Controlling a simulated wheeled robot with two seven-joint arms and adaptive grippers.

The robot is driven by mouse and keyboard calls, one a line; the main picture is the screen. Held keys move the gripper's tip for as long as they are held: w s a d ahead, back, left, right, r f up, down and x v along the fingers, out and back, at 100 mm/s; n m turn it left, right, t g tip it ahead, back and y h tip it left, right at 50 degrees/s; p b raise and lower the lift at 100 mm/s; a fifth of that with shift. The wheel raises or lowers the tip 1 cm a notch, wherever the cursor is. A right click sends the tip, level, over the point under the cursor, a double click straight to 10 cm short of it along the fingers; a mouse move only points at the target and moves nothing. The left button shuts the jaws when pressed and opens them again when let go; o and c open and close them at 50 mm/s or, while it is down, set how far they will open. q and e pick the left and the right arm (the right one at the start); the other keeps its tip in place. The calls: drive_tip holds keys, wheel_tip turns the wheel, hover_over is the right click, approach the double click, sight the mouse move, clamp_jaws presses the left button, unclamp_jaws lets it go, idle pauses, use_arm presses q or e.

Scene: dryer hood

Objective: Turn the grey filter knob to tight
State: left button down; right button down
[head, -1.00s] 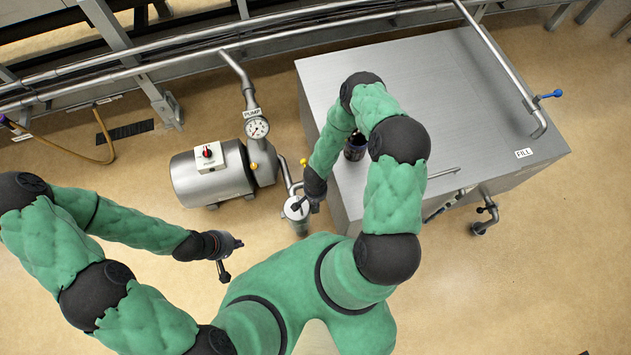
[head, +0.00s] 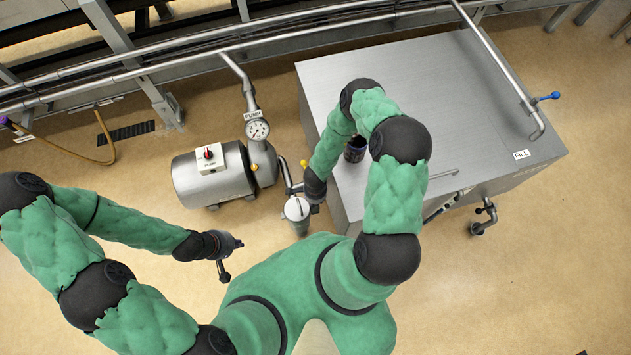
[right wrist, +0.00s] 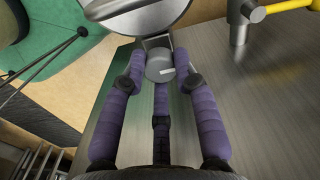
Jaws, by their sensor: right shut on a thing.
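The grey filter knob (right wrist: 160,66), a small round cylinder with a pale mark on its face, shows in the right wrist view. The purple fingers of my right gripper (right wrist: 158,78) are closed around it. A round metal disc (right wrist: 135,10) is just beyond. In the head view the filter canister (head: 297,208) stands at the tank's left front corner, its pale round top crossed by a dark line. My right gripper (head: 314,196) is at its right side; its fingers are mostly hidden there. My left gripper (head: 222,268) hangs away from the filter; its jaw opening is unclear.
The steel tank (head: 440,90) fills the space right of the filter. A pump (head: 213,174) with a gauge (head: 257,129) stands on the left. A dark cup-like object (head: 355,148) is by the tank's left edge. Open floor lies around my left gripper.

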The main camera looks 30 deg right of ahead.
drive_tip(key=shift+s+a, duration=0.1)
idle(0.4)
drive_tip(key=c, duration=0.9)
unclamp_jaws()
drive_tip(key=shift+c, duration=0.2)
drive_tip(key=shift+r, duration=0.6)
wheel_tip(320, 180, up, 11)
drive_tip(key=shift+f, duration=0.1)
